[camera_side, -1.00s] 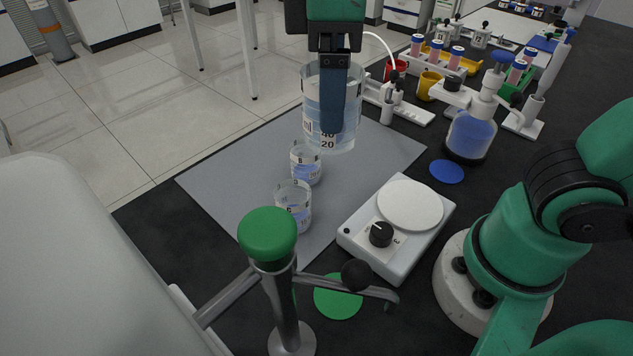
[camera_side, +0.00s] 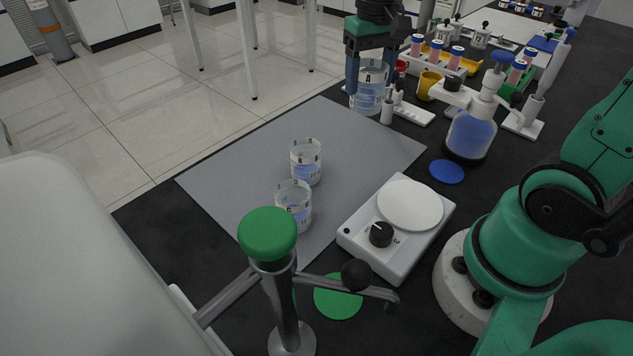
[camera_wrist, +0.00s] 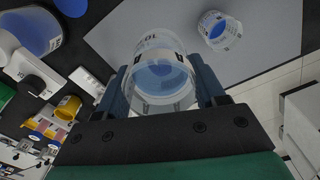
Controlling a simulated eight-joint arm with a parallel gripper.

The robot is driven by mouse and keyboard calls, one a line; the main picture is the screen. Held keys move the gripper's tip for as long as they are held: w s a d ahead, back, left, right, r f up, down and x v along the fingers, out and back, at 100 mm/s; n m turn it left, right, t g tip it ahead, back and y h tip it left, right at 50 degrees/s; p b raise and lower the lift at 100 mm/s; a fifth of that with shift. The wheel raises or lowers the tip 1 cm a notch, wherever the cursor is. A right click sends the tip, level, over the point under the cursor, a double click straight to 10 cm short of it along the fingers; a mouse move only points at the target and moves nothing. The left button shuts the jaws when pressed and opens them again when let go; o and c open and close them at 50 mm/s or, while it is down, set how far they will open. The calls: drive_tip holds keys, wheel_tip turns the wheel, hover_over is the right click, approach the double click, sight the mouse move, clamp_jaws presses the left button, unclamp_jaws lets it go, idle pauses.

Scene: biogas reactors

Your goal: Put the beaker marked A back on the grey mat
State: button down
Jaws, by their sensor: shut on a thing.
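My gripper (camera_side: 371,83) is shut on a clear beaker (camera_side: 368,88) marked A with blue liquid in it. The held beaker is upright, over or near the far corner of the grey mat (camera_side: 240,165); the side view does not show clearly whether it touches the surface. In the wrist view the beaker (camera_wrist: 160,72) sits between the two fingers (camera_wrist: 165,92). Two smaller beakers with blue liquid stand on the mat, one behind (camera_side: 306,162) and one in front (camera_side: 293,206). One small beaker (camera_wrist: 219,31) also shows in the wrist view.
A white stirrer plate (camera_side: 398,228) with a dial stands right of the mat. A flask of blue liquid (camera_side: 470,136), a yellow cup (camera_side: 429,87) and a tube rack (camera_side: 445,60) are at the back right. The mat's middle and left are clear. A green-capped post (camera_side: 268,235) stands in front.

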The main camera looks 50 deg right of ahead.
wheel_tip(320, 180, down, 13)
drive_tip(key=shift+r, duration=0.15)
idle(0.4)
drive_tip(key=shift+c, duration=0.5)
unclamp_jaws()
wheel_tip(320, 180, up, 12)
drive_tip(key=shift+f, duration=0.2)
drive_tip(key=shift+s+a+r, duration=0.1)
drive_tip(key=shift+a+r, duration=0.05)
drive_tip(key=shift+r, duration=0.05)
drive_tip(key=s+a+f+n+t, duration=0.1)
drive_tip(key=a+n+t, duration=0.3)
drive_tip(key=a+t, duration=0.2)
drive_tip(key=shift+s+a+f+n+t, duration=0.3)
drive_tip(key=shift+a+f+t, duration=0.1)
drive_tip(key=shift+t, duration=0.2)
